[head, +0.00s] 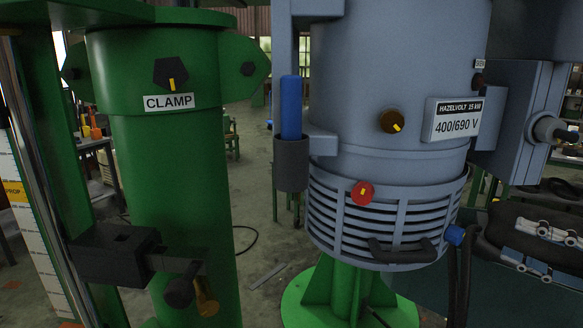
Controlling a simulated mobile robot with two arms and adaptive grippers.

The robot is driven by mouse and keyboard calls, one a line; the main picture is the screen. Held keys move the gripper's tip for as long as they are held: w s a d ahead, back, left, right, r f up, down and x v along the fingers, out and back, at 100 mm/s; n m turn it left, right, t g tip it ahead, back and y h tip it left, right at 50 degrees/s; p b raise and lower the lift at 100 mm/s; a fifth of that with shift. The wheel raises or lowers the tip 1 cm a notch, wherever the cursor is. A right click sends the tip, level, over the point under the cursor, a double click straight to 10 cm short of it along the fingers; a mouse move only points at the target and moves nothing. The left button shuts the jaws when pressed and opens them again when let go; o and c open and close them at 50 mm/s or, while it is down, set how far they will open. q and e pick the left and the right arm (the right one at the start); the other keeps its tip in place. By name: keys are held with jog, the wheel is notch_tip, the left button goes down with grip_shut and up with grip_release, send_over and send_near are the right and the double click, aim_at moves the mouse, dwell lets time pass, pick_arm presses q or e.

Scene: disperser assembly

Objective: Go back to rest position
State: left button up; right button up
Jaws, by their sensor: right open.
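My right gripper (556,255) is at the lower right edge of the head view, to the right of the grey motor housing (395,75). Its two light blue and white fingers are spread apart, one above the other, with nothing visible between them. Part of it is cut off by the picture's edge. It looks clear of the motor housing, though the exact gap cannot be told. My left gripper is not in view.
A green column labelled CLAMP (175,190) stands at left, with a black block (115,254) and brass knob (206,300) in front. A blue-handled tool (291,108) sits in a dark holder (291,164). A grey box (512,125) is above my gripper. Floor shows between the machines.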

jog(key=w+d+f+m+t+h, duration=0.1)
jog(key=w+f+m+t+h, duration=0.2)
jog(key=f+m+h, duration=0.6)
jog(key=w+d+f+m+t+h, duration=0.1)
jog(key=w+f+m+t+h, duration=0.15)
jog(key=f+m+h, duration=0.55)
jog(key=s+a+f+m+g, duration=0.2)
jog(key=s+f+m, duration=0.15)
jog(key=f, duration=0.25)
jog(key=s+a+f+m+g, duration=0.2)
jog(key=f+m+g, duration=0.15)
jog(key=f, duration=0.25)
jog(key=s+a+f+m+g+y, duration=0.2)
jog(key=s+a+f+g, duration=0.35)
jog(key=s+a, duration=0.5)
jog(key=s+a+f+m+g+y, duration=0.15)
jog(key=s+a+f+g, duration=0.25)
jog(key=s+a+f, duration=0.45)
jog(key=s+f+g, duration=0.1)
jog(key=s+f, duration=0.1)
jog(key=f, duration=1.1)
jog(key=s+f+g, duration=0.1)
jog(key=s+f, duration=0.1)
jog(key=f, duration=1.1)
jog(key=s+d+f, duration=0.2)
jog(key=s+f, duration=1.3)
jog(key=s, duration=0.2)
jog(key=shift+s+d+f+n+g, duration=0.25)
jog(key=shift+d+f+n+g, duration=0.1)
jog(key=shift+n, duration=0.1)
